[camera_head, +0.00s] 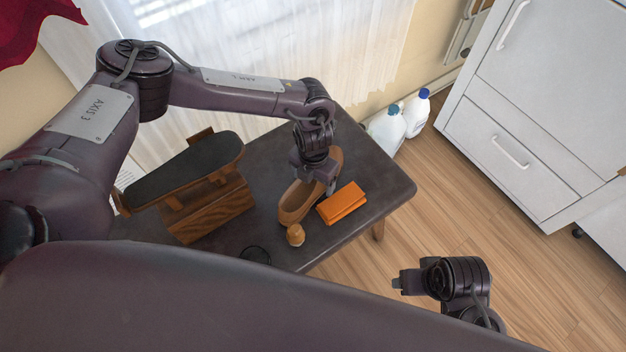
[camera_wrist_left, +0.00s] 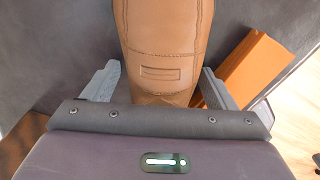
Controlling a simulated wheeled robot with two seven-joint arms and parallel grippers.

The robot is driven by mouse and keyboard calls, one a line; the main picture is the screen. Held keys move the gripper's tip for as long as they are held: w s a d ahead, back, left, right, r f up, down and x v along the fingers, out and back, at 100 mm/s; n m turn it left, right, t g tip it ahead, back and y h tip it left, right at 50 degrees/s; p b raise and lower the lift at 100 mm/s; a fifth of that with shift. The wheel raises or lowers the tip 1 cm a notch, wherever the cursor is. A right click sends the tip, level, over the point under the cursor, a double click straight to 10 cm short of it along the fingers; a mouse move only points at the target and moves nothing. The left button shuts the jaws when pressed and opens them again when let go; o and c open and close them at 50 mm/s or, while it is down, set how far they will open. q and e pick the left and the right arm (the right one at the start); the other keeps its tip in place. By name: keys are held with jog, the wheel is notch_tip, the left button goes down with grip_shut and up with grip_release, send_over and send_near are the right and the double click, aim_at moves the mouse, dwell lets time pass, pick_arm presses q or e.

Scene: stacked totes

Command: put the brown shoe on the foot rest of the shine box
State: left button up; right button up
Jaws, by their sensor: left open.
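The brown shoe (camera_head: 294,204) lies on the dark table, partly hidden by my left gripper (camera_head: 322,184). In the left wrist view the shoe (camera_wrist_left: 165,32) runs between the two spread fingers of my left gripper (camera_wrist_left: 160,78), one on each side. The gripper is open, and the shoe rests on the table. The shine box (camera_head: 212,212) is wooden and stands left of the shoe. Its dark, long foot rest (camera_head: 185,168) is on top and bare. My right gripper (camera_head: 399,283) is at the lower right, away from the table; its jaw opening is unclear.
An orange box (camera_head: 343,203) lies right beside the shoe; it also shows in the left wrist view (camera_wrist_left: 250,72). A small orange-brown object (camera_head: 295,235) and a dark round item (camera_head: 256,254) are near the table's (camera_head: 375,180) front edge. White jugs (camera_head: 388,128) stand behind on the floor.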

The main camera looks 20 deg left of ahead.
pick_arm(q)
jog(key=shift+c, duration=0.2)
jog(key=c, duration=0.7)
jog(key=shift+r, duration=0.1)
